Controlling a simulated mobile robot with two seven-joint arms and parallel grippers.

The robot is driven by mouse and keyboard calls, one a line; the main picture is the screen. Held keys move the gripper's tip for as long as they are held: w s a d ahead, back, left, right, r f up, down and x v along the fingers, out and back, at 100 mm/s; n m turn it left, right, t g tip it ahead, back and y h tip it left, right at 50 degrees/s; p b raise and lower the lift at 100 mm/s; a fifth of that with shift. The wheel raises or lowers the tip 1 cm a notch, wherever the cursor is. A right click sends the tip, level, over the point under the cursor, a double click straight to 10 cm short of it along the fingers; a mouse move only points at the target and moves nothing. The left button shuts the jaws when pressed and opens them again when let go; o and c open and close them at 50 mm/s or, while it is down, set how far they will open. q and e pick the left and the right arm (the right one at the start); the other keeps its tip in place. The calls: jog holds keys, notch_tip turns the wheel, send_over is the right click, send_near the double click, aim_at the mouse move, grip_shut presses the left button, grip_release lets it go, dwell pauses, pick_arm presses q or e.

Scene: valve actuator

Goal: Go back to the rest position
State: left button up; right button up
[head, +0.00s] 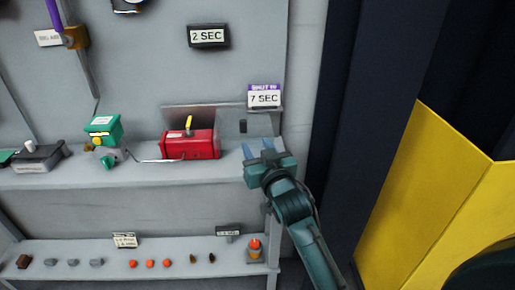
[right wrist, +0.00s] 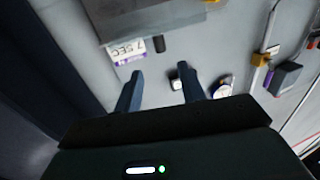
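My right gripper (head: 258,147) is open at the right end of the upper shelf in the head view, just below the "SHUT IN 7 SEC" sign (head: 264,96). In the right wrist view its two fingers (right wrist: 160,90) are spread apart with nothing between them. The same sign shows upside down beyond them in the wrist view (right wrist: 126,52). A red box with a yellow lever (head: 190,143) stands on the shelf to the left of the gripper, apart from it. A green valve actuator (head: 104,128) stands further left. My left gripper is not in view.
The upper shelf (head: 60,178) runs along the wall panel. The lower shelf (head: 90,247) holds several small fittings and an orange-topped button (head: 254,249) at its right end. A yellow panel (head: 430,190) stands at the right. A "2 SEC" sign (head: 208,36) hangs above.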

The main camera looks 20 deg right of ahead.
jog(key=shift+s, duration=0.4)
jog(key=s+a+f+n+g+y, duration=0.1)
jog(key=s+f+g, duration=0.3)
jog(key=s+f, duration=0.9)
jog(key=s+a+f+n+g+y, duration=0.1)
jog(key=s+a+f+g, duration=0.2)
jog(key=s+f, duration=1.1)
jog(key=shift+s+n+g+y, duration=0.3)
jog(key=shift+g+y, duration=0.1)
jog(key=shift+g, duration=0.1)
